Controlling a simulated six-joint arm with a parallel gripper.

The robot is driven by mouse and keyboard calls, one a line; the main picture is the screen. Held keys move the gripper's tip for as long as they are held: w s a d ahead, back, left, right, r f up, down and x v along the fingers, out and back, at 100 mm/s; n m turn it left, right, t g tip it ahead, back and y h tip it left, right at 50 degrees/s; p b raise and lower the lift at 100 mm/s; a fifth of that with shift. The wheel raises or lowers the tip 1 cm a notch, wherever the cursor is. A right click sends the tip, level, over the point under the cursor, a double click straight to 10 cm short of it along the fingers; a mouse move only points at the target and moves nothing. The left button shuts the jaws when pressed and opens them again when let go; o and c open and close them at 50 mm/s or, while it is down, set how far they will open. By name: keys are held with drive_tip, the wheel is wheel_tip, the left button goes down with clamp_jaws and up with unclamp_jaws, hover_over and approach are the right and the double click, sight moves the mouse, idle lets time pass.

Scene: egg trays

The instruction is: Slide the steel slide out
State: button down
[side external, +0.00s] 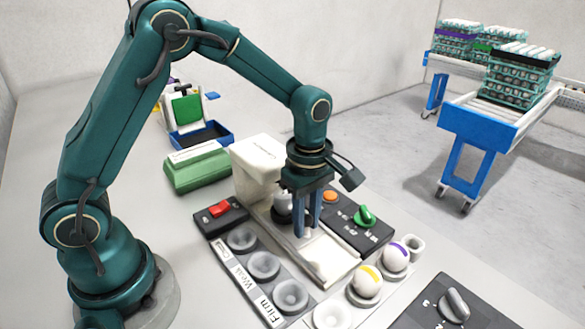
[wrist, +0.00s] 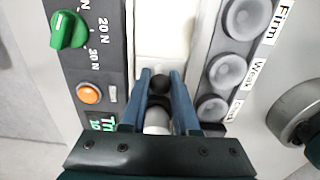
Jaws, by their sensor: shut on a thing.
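The steel slide shows as a pale, smooth strip (side external: 322,262) in the bed of the white tester, running toward the front. In the wrist view the strip (wrist: 163,35) lies between the black panel and the row of cups. My gripper (side external: 306,232) points down over this bed. How the knob joins the slide is hidden. A metallic plunger with a dark lower part (side external: 283,205) stands just behind the fingers.
The tester's white head (side external: 258,165) stands close behind my gripper. A black panel with a green dial (side external: 365,215) and orange button (side external: 330,196) lies to its right, labelled cups (side external: 263,266) to its left. Eggs with yellow (side external: 368,280) and purple (side external: 396,256) bands sit front right.

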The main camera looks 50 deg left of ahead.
drive_tip(key=shift+d, duration=3.35)
drive_tip(key=c, duration=0.7)
unclamp_jaws()
drive_tip(key=shift+r, duration=3)
wheel_tip(320, 180, up, 8)
